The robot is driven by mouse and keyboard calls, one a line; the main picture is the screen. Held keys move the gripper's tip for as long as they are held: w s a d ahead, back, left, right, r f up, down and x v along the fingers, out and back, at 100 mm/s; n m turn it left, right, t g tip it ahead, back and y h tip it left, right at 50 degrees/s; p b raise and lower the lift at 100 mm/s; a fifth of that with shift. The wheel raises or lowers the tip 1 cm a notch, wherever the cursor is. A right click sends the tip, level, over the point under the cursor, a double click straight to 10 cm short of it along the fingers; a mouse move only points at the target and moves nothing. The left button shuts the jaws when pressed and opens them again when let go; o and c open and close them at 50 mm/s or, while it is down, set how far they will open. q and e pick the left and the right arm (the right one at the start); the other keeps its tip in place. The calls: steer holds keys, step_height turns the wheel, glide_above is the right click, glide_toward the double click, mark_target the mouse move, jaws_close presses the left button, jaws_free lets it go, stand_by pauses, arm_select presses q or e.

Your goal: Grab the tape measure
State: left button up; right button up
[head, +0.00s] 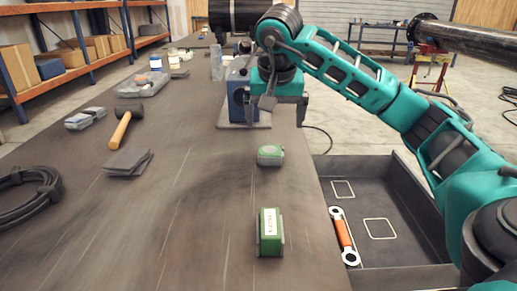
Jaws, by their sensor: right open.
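The tape measure (270,155) is a small green and grey case on the workbench, right of the middle and near the bench's right edge. My right gripper (279,109) hangs above the bench beyond the tape measure, apart from it, next to the blue vise. It is open, and I see nothing held in it; part of its jaw area is hard to make out against the vise. My left gripper is not in view.
A green box with a white label (270,232) stands nearer on the workbench (185,215). The blue vise (238,92) is behind the tape measure. A hammer (121,128), dark pads (127,162) and a black cable coil (25,198) lie left. A wrench (343,235) lies in the right tray (405,240).

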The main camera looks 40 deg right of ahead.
steer(key=b, duration=0.2)
glide_above(271, 150)
steer(key=s+a, duration=0.2)
steer(key=s, duration=0.1)
steer(key=f, duration=0.6)
steer(key=shift+w+d+f, duration=0.2)
steer(key=shift+d, duration=0.05)
steer(key=x, duration=0.3)
steer(key=b+x, duration=0.1)
steer(key=x, duration=0.1)
steer(key=shift+w+f, duration=0.25)
steer(key=shift+w, duration=0.3)
steer(key=shift+c, duration=0.4)
steer(key=shift+c, duration=1.4)
steer(key=c, duration=0.9)
steer(key=shift+r, duration=0.1)
